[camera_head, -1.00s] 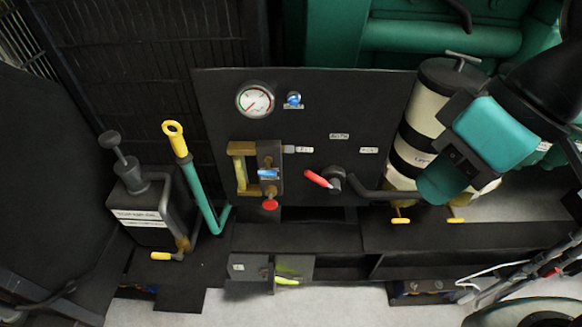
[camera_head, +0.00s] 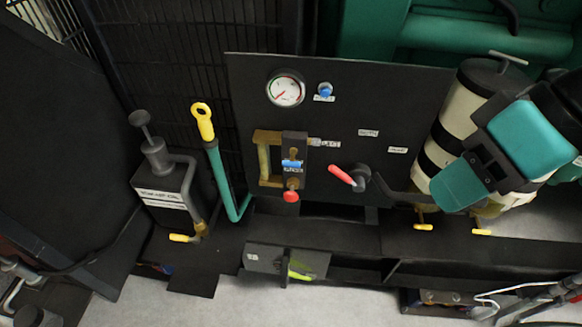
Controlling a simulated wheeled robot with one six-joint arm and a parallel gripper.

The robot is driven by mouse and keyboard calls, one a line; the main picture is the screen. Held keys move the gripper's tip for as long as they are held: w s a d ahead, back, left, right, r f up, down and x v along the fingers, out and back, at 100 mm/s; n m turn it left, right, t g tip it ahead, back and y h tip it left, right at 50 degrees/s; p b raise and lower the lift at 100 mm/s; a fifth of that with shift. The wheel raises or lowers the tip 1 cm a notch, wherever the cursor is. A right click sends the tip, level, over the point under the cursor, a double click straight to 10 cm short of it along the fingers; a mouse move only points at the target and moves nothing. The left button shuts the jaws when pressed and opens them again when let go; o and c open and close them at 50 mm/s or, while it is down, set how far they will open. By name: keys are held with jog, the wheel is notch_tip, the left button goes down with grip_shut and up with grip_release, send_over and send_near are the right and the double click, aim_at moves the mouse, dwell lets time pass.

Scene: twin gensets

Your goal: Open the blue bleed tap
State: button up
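A black panel (camera_head: 345,115) stands in the middle. Two blue parts show on it. A small round blue knob (camera_head: 326,90) sits above a white label beside the gauge. A short blue handle (camera_head: 292,164) lies crosswise on the dark block of the brass fitting (camera_head: 264,160), above a red knob (camera_head: 291,196). The label text is too small to read, so I cannot tell from it which one is the bleed tap. Parts of my arm, teal and black, come in at the right, apart from both blue parts. My gripper does not show.
A round gauge (camera_head: 285,89) and a red-handled lever (camera_head: 342,175) are on the panel. A yellow-topped teal lever (camera_head: 204,123) and a dark pump can (camera_head: 163,190) stand left. A cream cylinder (camera_head: 440,130) stands right, partly behind my arm. Space before the panel's middle looks clear.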

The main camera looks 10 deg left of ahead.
jog(key=w+a+f+m+t+y+b, duration=0.2)
jog(key=w+a+f+m+t+b, duration=0.15)
jog(key=f+b, duration=0.55)
jog(key=w+a+f+m+t+y+b, duration=0.2)
jog(key=w+a+f+m+b, duration=0.15)
jog(key=f+b, duration=0.55)
jog(key=m+t+y+b, duration=0.4)
jog(key=m+t+b, duration=0.4)
jog(key=b, duration=0.8)
send_near(292, 161)
jog(key=shift+m+g, duration=0.3)
jog(key=shift+g, duration=0.25)
jog(key=p+x, duration=0.8)
jog(key=shift+w+a+r, duration=0.15)
jog(key=shift+w, duration=0.25)
jog(key=shift+w+a, duration=0.5)
grip_shut()
